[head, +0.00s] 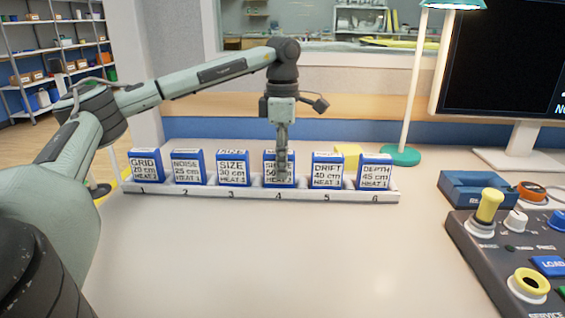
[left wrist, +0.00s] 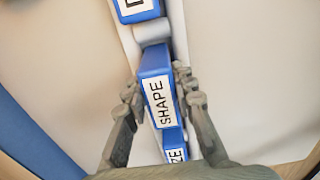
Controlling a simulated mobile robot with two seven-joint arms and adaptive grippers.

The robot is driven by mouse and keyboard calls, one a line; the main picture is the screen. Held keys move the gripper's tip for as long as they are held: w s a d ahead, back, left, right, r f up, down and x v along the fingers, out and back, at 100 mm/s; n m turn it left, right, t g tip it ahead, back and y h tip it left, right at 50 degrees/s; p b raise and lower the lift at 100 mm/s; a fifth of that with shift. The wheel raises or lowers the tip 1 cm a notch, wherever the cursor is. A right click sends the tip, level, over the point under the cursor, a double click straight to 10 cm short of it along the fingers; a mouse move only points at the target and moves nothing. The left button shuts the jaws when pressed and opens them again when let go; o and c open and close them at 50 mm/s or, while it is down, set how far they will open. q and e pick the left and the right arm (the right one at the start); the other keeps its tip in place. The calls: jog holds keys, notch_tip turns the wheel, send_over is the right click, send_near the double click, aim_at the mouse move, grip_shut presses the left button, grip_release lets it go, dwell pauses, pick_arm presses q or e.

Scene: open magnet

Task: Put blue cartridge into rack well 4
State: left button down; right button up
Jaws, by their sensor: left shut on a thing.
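A white rack (head: 230,190) with wells numbered 1 to 6 stands on the table, with a blue cartridge at every number. My left gripper (head: 282,168) points down at well 4, shut on the blue SHAPE cartridge (head: 270,181). That cartridge stands upright at well 4, partly hidden by the fingers. In the left wrist view the fingers (left wrist: 157,88) lie on both sides of the SHAPE cartridge (left wrist: 155,112). Whether it is fully seated I cannot tell. My right gripper is not in view.
Neighbouring blue cartridges SIZE (head: 233,170) and DRIFT (head: 327,171) stand close on either side. A yellow block (head: 347,151) and a green lamp base (head: 399,156) are behind the rack. A control console (head: 510,250) is at right. The table in front is clear.

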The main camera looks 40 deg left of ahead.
pick_arm(q)
jog(key=shift+f, duration=0.15)
jog(key=c, duration=1.3)
grip_release()
jog(key=shift+o, duration=0.2)
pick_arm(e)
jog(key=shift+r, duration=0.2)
pick_arm(q)
notch_tip(320, 180, up, 10)
jog(key=shift+r+p, duration=0.25)
jog(key=shift+p, duration=0.4)
jog(key=shift+r+p, duration=0.5)
jog(key=shift+r, duration=0.4)
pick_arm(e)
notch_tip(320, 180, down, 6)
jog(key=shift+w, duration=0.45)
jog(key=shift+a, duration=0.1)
